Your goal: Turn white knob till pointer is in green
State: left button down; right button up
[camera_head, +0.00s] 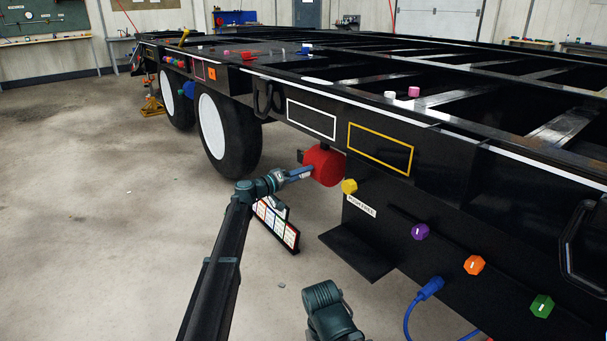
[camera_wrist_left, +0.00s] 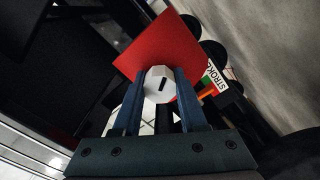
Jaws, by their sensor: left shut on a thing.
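The white knob (camera_wrist_left: 158,86) is faceted and has a short black mark on its face. In the left wrist view it sits between the two blue fingers of my left gripper (camera_wrist_left: 160,88), which is shut on it. Behind it is a red housing (camera_wrist_left: 165,48), which is the red drum (camera_head: 326,166) under the trailer side in the head view. My left gripper (camera_head: 299,173) reaches this drum from the left. Beside the housing is a label reading "STROKE" (camera_wrist_left: 211,76) with a green patch and an orange piece. I cannot tell which part is the pointer.
Yellow (camera_head: 349,187), purple (camera_head: 420,231), orange (camera_head: 474,265) and green (camera_head: 542,306) knobs sit on the trailer side to the right. A wheel (camera_head: 222,130) is left of the drum. Floor at left is clear.

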pick_arm(q)
jog(key=m, duration=0.7)
jog(key=shift+s, duration=0.1)
jog(key=m, duration=0.4)
jog(key=shift+m, duration=2)
jog(key=shift+c, duration=2.3)
grip_release()
jog(key=v, duration=1.4)
